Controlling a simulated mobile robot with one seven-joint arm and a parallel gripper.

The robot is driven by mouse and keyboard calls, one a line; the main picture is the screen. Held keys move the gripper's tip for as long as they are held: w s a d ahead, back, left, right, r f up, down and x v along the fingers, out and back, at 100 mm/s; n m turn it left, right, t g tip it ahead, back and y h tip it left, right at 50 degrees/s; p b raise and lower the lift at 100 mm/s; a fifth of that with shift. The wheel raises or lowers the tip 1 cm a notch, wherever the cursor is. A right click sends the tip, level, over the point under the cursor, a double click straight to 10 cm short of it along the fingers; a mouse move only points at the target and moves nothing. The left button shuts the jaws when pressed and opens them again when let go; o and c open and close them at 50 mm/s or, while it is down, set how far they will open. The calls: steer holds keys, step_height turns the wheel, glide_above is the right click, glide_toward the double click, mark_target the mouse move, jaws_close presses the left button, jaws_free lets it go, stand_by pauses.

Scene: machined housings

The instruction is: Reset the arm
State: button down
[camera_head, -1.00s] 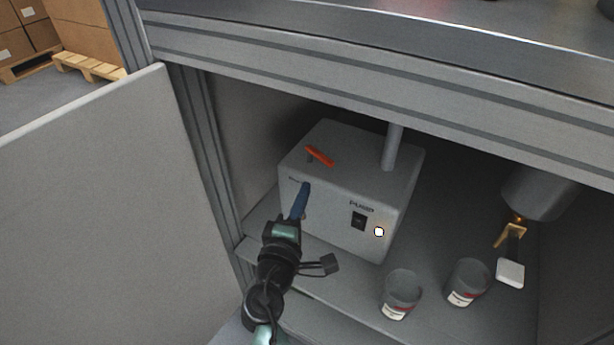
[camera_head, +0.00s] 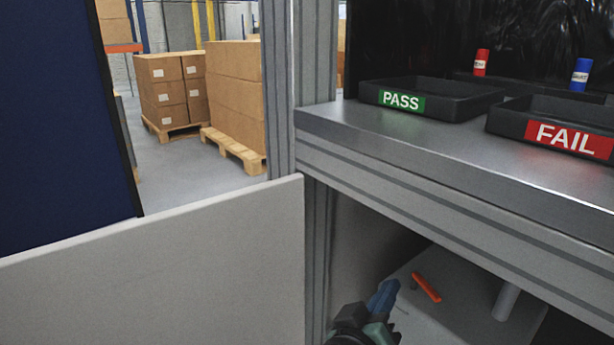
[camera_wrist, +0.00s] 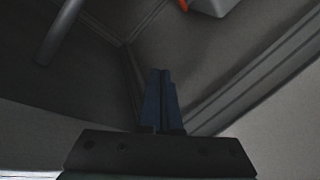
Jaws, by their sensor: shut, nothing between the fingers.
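My gripper (camera_head: 384,292) shows at the bottom of the head view, in front of the open cabinet under the bench. Its blue fingers are together with nothing between them. In the wrist view the shut fingers (camera_wrist: 160,75) point into a dim grey corner of the cabinet. A light grey pump box (camera_head: 455,300) stands inside the cabinet just right of my gripper. An orange lever (camera_head: 426,287) lies across its top. A grey pipe (camera_head: 505,302) rises from the box, and a pipe (camera_wrist: 60,32) also shows in the wrist view.
The open cabinet door (camera_head: 160,275) stands to the left of my gripper. The bench top (camera_head: 400,137) overhangs the cabinet and carries a PASS tray (camera_head: 370,95) and a FAIL tray (camera_head: 507,122). A grey post (camera_head: 318,240) borders the opening. Stacked boxes (camera_head: 235,90) stand behind.

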steer(key=s+a+r+m+t+y, duration=0.15)
steer(key=a+r+t+y, duration=0.25)
steer(key=a+r+y, duration=0.8)
steer(key=s+r+t+h+p, duration=0.1)
steer(key=s+r+t, duration=0.3)
steer(key=r, duration=0.6)
steer(key=s+r+t+h+p, duration=0.15)
steer(key=s+r, duration=0.35)
steer(key=r, duration=0.5)
steer(key=s+r+t+h, duration=0.1)
steer(key=s+r+t, duration=0.35)
steer(key=r, duration=0.55)
step_height(320, 180, up, 35)
steer(key=p, duration=3.6)
steer(key=shift+w+a+r+g, duration=0.2)
steer(key=shift+w+a+g, duration=0.05)
steer(key=shift+a+g, duration=0.1)
steer(key=shift+d, duration=0.1)
